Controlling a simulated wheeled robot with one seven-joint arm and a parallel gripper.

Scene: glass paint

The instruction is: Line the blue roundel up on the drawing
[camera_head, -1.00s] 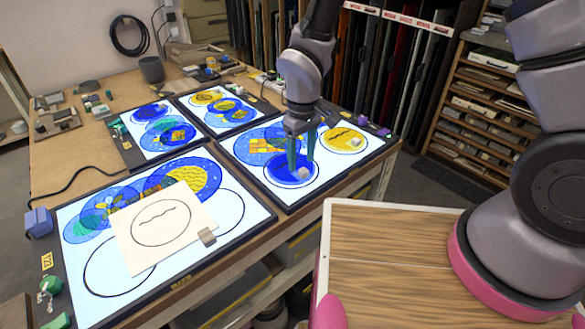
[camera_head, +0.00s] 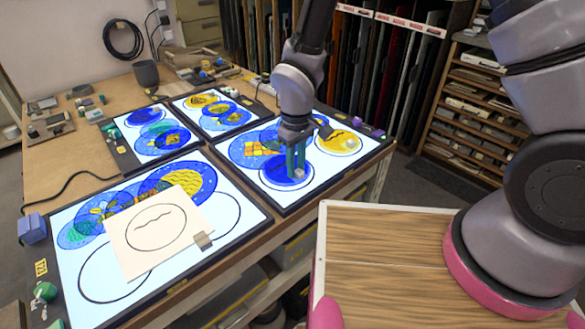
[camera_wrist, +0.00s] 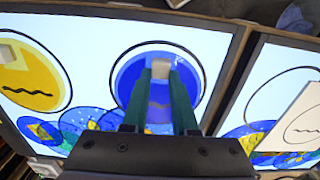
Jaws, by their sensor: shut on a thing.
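The blue roundel (camera_head: 280,174) lies on the lit panel at the right, largely over a black drawn circle. It also shows in the wrist view (camera_wrist: 131,75), with a wavy dark line on it. There, a thin white gap shows between its edge and the drawn outline (camera_wrist: 160,42) at the top. My gripper (camera_head: 298,168) points down over the roundel. In the wrist view, its green fingers (camera_wrist: 160,80) are shut on the roundel's pale knob (camera_wrist: 160,68). The fingers hide part of the roundel, and I cannot tell whether it touches the panel.
A yellow roundel (camera_head: 337,141) lies right of the blue one, and a patterned blue roundel (camera_head: 247,148) lies behind left. The large left panel holds a white card (camera_head: 160,235) with a drawn circle. A wooden-topped surface (camera_head: 380,240) is in front.

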